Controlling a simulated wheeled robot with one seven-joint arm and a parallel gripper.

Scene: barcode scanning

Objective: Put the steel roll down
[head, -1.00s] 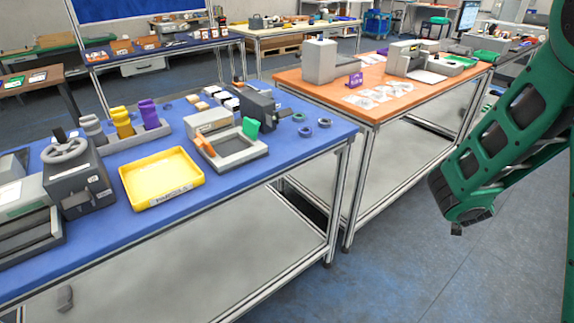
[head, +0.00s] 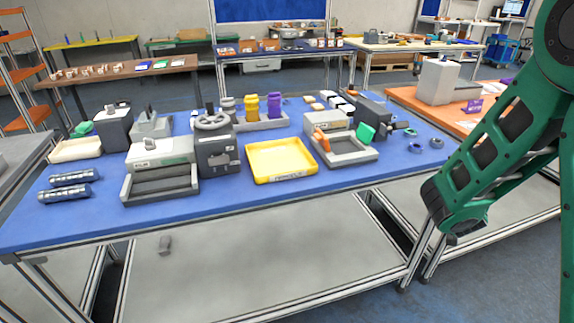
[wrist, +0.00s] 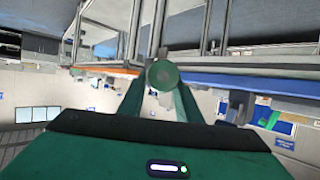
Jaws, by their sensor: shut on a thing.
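My gripper is out of the head view. Two other dark metallic rolls lie side by side at the left front of the blue table, one behind (head: 74,178) and one in front (head: 65,194).
The blue table (head: 240,190) holds a yellow tray (head: 280,160), a grey device with a handwheel (head: 215,150), two devices with open trays (head: 160,175) and a white bin (head: 75,150). Its front strip is clear.

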